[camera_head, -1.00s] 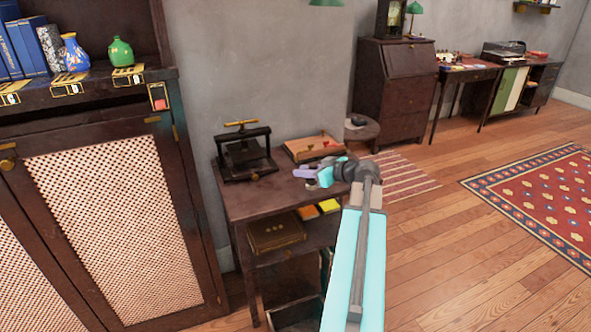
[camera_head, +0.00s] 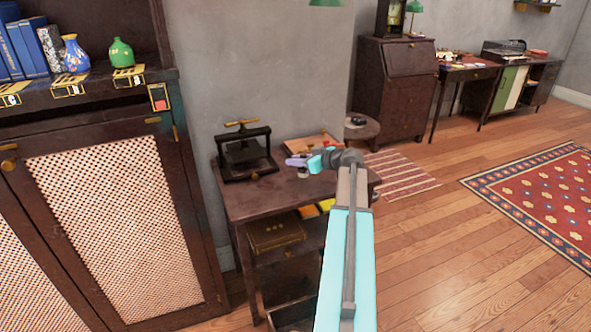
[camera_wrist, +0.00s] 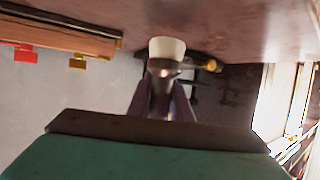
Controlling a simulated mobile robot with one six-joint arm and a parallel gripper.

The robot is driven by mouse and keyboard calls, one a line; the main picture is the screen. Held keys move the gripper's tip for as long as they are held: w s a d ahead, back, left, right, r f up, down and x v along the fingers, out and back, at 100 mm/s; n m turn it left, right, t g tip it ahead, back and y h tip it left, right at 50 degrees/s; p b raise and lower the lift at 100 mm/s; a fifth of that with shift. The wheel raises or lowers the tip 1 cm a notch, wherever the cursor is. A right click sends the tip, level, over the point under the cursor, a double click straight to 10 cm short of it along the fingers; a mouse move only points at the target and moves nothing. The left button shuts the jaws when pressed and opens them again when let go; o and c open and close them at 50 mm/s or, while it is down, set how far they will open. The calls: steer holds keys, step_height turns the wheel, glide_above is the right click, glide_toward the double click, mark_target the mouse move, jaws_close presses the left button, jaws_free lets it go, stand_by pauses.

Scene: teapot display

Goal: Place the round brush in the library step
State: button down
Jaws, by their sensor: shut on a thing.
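My gripper (camera_head: 298,161), with purple fingers, is above the dark side table, near its back right part. In the wrist view its fingers (camera_wrist: 164,101) are shut on the round brush (camera_wrist: 167,48), which has a cream tip and a metallic collar. The brush's handle is mostly hidden between the fingers. In the head view the brush shows only as a small pale bit (camera_head: 304,173) below the fingers. I cannot tell for certain which thing is the library step.
The side table (camera_head: 250,205) bears a black press (camera_head: 246,155) at left and a wooden tray (camera_head: 308,142) behind my gripper. Its shelf holds a brown box (camera_head: 277,232). A dark open box (camera_head: 285,314) is low beneath it. A tall cabinet (camera_head: 110,210) stands left.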

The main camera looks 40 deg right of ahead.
steer(key=shift+f, duration=1.75)
steer(key=shift+f, duration=0.15)
steer(key=c, duration=1.6)
jaws_free()
steer(key=shift+s+r, duration=0.15)
steer(key=shift+r, duration=0.1)
steer(key=v, duration=1.1)
steer(key=shift+s+r, duration=0.15)
steer(key=shift+s, duration=0.2)
